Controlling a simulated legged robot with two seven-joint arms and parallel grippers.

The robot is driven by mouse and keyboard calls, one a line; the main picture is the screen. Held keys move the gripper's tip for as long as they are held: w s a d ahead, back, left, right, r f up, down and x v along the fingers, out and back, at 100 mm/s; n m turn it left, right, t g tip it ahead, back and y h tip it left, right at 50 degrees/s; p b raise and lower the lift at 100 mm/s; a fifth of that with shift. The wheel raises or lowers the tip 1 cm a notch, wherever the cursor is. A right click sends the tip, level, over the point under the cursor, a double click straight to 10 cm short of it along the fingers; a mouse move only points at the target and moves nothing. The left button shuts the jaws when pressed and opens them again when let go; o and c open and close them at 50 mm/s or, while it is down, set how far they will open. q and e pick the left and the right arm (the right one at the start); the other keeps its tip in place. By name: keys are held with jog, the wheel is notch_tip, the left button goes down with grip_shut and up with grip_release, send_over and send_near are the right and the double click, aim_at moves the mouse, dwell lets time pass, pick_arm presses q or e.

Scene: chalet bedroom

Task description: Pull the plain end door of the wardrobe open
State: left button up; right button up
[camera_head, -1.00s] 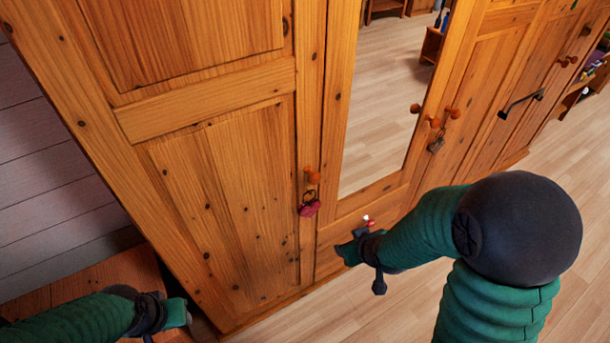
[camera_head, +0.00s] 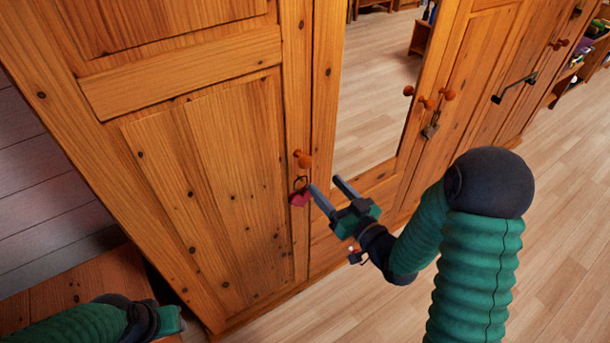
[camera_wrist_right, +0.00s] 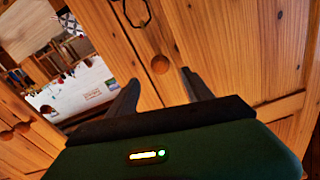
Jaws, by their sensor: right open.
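The wardrobe's left end door (camera_head: 210,190) is plain panelled wood and looks shut. Its round wooden knob (camera_head: 302,159) is near its right edge, with a red heart tag (camera_head: 299,198) hanging below on a dark loop. My right gripper (camera_head: 324,184) is open and empty, its fingers pointing up toward the wardrobe just right of and below the knob. In the right wrist view the knob (camera_wrist_right: 160,64) shows between the two fingertips, apart from them. The dark loop (camera_wrist_right: 132,12) shows at the top there. My left gripper (camera_head: 168,320) is low at left; its jaws are unclear.
A mirror door (camera_head: 375,85) adjoins on the right. Beyond it are a door with a padlock (camera_head: 431,130) and one with a dark bar handle (camera_head: 513,88). A wooden surface (camera_head: 75,285) stands at lower left. The floor (camera_head: 560,200) at right is clear.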

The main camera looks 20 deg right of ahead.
aim_at(308, 166)
jog(key=p+x, duration=0.1)
jog(key=x, duration=0.9)
jog(key=shift+w, duration=0.3)
grip_shut()
